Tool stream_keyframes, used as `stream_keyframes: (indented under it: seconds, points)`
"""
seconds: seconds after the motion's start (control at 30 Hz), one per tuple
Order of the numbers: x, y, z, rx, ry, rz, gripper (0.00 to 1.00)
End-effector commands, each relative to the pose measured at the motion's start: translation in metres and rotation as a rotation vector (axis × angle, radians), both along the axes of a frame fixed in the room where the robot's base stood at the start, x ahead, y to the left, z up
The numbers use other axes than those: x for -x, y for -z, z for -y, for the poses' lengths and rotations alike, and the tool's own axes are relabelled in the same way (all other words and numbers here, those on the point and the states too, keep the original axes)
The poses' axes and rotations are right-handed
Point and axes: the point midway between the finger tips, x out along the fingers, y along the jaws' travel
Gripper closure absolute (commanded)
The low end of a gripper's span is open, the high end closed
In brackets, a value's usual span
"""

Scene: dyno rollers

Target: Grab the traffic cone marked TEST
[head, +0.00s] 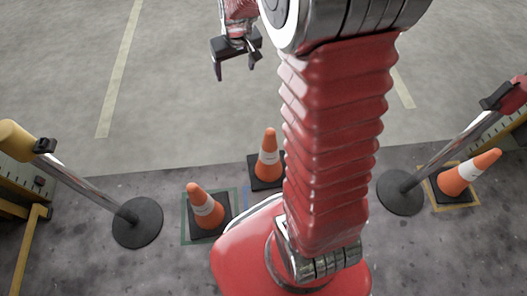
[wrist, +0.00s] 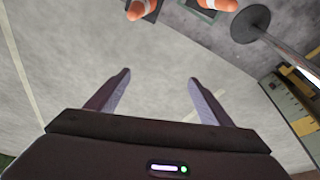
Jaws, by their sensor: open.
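One cone (head: 205,207) stands on a green-outlined square at the lower left. A second cone (head: 268,158) stands just behind it, beside my arm. A third cone (head: 468,173) stands on a yellow-outlined square at the right. The lettering on the bands is too small to read. My gripper (head: 235,66) is open and empty at the top, far from the cones. In the wrist view my gripper (wrist: 155,85) has its fingers apart, with two cones (wrist: 139,8) (wrist: 222,4) at the top edge.
A post with a round black base (head: 137,222) leans at the left, and another base (head: 401,192) stands at the right near the third cone. Yellow rails (head: 28,240) line the left edge. The light floor (head: 190,100) beyond the cones is clear.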

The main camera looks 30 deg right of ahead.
Motion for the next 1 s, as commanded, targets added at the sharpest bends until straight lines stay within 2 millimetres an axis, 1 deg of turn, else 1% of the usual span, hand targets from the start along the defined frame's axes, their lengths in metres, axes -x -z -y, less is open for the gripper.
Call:
stream_keyframes:
  seconds: [0.03, 0.2, 0.37, 0.5, 0.77, 0.97, 1.0]
  points:
    - [-0.006, 0.013, 0.007, -0.002, 0.007, -0.011, 0.26]
    - [-0.025, 0.053, 0.029, -0.006, 0.023, -0.033, 0.26]
    - [-0.039, 0.094, 0.050, -0.010, 0.039, -0.054, 0.26]
    - [-0.048, 0.133, 0.068, -0.013, 0.052, -0.071, 0.26]
    - [-0.054, 0.210, 0.101, -0.022, 0.079, -0.105, 0.26]
    - [-0.051, 0.274, 0.123, -0.029, 0.099, -0.131, 0.26]
    - [-0.049, 0.287, 0.127, -0.031, 0.102, -0.136, 0.26]
